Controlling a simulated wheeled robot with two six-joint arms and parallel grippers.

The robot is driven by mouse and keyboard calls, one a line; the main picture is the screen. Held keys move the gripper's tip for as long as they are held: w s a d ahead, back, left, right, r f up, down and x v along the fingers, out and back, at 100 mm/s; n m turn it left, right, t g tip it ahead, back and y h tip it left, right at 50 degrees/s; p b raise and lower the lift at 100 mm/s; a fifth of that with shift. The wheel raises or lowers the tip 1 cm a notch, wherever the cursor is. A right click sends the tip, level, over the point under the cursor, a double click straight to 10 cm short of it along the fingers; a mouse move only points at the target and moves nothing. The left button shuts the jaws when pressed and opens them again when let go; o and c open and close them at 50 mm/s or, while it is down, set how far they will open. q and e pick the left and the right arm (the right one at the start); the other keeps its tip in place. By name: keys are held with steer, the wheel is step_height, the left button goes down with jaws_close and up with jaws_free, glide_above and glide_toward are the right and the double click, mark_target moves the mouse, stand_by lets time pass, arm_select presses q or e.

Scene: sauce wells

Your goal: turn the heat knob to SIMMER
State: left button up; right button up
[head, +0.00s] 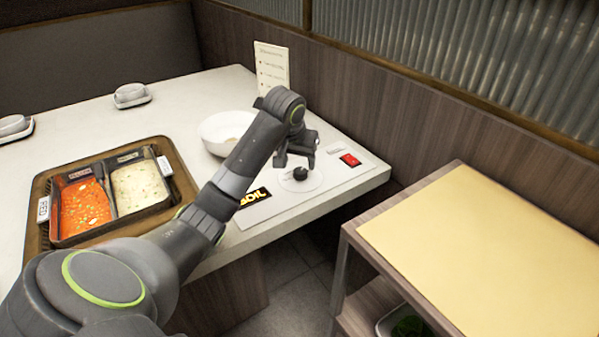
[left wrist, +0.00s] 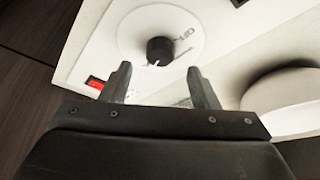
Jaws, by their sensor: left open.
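The heat knob (head: 300,173) is a small black dial on a round white plate (head: 288,184), set in a white control panel near the table's right corner. In the left wrist view the knob (left wrist: 160,50) shows a white pointer mark on its edge, and the plate carries printing that I cannot read fully. My left gripper (head: 296,158) is over the panel close to the knob. In the left wrist view its two fingers (left wrist: 158,78) are apart and empty, with the knob just beyond the fingertips. My right gripper is not in view.
A red switch (head: 349,160) is right of the knob, and a yellow-lettered black label (head: 254,198) is at its left. A white bowl (head: 212,134) stands behind my arm. A divided sauce pot (head: 115,208) sits in a tray. A menu card (head: 271,68) stands behind.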

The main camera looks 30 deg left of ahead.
mark_target(300, 170)
arm_select(q)
steer(key=shift+b+x, duration=0.3)
steer(key=shift+x, duration=1.9)
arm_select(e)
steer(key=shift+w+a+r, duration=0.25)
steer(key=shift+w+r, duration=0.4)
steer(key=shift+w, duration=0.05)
arm_select(q)
steer(key=c, duration=1)
steer(key=shift+o, duration=0.2)
